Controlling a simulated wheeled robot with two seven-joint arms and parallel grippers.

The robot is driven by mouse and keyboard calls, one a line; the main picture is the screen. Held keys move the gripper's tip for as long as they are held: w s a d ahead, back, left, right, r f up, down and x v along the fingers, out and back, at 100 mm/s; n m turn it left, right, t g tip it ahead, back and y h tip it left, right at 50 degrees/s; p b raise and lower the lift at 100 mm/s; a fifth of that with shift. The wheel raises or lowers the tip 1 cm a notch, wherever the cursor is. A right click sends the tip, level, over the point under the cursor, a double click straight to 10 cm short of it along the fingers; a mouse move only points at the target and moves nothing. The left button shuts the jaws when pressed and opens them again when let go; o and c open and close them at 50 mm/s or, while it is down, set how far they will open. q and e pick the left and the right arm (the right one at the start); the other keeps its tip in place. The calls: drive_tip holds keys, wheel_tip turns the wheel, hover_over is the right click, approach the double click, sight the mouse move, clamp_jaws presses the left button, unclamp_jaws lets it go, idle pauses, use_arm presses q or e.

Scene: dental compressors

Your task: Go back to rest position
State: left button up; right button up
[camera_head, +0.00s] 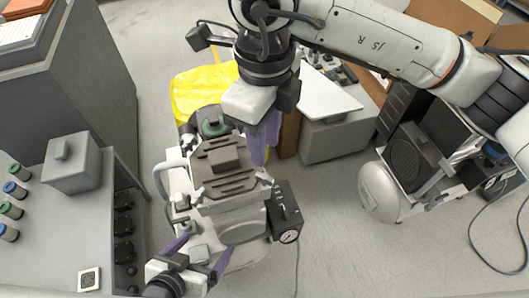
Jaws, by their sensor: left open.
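My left gripper (205,247) is at the bottom left of the head view, with its two purple fingers spread apart. It is open, beside the lower front of a grey and white dental compressor (228,222). I see nothing between its fingers. My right gripper (263,142) hangs from the arm that comes in from the upper right. Its purple fingers point down beside the right edge of the compressor's dark ribbed top (222,166). The fingers overlap in this view, so I cannot tell their gap or whether they touch the compressor.
A grey table (62,235) at the left holds a grey box (72,163) and several small capped bottles. A yellow bag (203,88) lies behind the compressor. Another compressor unit (408,165) stands at the right. Floor is clear at the lower right, apart from a cable.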

drive_tip(key=shift+r, duration=0.4)
